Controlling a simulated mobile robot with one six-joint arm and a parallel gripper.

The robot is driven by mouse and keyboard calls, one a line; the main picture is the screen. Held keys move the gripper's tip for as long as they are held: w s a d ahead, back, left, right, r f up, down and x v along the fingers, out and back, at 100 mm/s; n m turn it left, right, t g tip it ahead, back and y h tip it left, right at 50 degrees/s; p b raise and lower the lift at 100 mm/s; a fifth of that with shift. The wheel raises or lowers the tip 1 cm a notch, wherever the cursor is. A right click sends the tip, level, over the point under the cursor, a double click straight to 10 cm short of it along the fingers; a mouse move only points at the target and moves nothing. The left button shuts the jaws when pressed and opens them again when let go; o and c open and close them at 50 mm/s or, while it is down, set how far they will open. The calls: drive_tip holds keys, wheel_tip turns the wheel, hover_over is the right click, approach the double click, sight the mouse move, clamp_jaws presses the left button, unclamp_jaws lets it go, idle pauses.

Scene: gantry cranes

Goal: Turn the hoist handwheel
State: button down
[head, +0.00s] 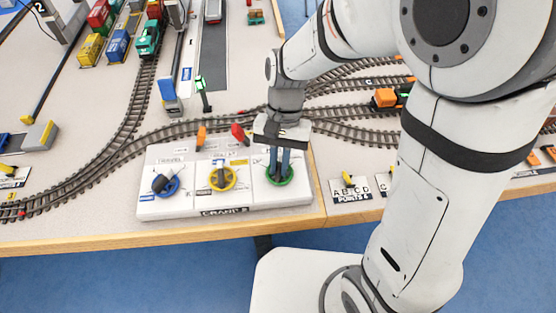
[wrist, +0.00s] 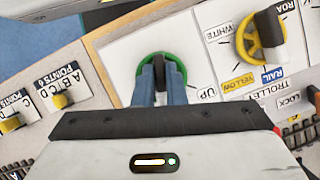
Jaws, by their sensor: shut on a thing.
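The green handwheel (head: 281,184) is at the right end of the crane control panel (head: 222,208), next to a label reading UP in the wrist view; I take it as the hoist wheel. My gripper (head: 279,170) points down over it with its two blue-grey fingers shut on the dark middle bar of the wheel. The wrist view shows the green rim (wrist: 182,72) around the fingers (wrist: 160,78). Part of the wheel is hidden behind the fingers.
A yellow handwheel (head: 222,187) and a blue handwheel (head: 172,187) are to the left on the panel. Model tracks (head: 140,100) run behind the panel. The wooden table edge (head: 130,240) is in front.

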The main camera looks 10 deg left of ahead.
sight(269, 166)
drive_tip(key=n+h+p, duration=0.1)
drive_tip(key=n, duration=0.2)
drive_tip(key=n+h+p, duration=0.1)
drive_tip(key=n, duration=0.2)
drive_tip(key=shift+r+t+p, duration=0.1)
drive_tip(key=shift+t+p, duration=0.3)
drive_tip(key=n, duration=0.2)
drive_tip(key=n+h+p, duration=0.1)
drive_tip(key=n, duration=0.1)
drive_tip(key=shift+t+h, duration=0.3)
drive_tip(key=shift+t, duration=0.1)
drive_tip(key=shift+w+n+t+h+p, duration=0.1)
drive_tip(key=shift+n+t+h+p, duration=0.35)
drive_tip(key=shift+n, duration=1.25)
drive_tip(key=c, duration=1.5)
unclamp_jaws()
drive_tip(key=v, duration=0.7)
drive_tip(key=shift+a+r, duration=0.15)
drive_tip(key=shift+r, duration=0.15)
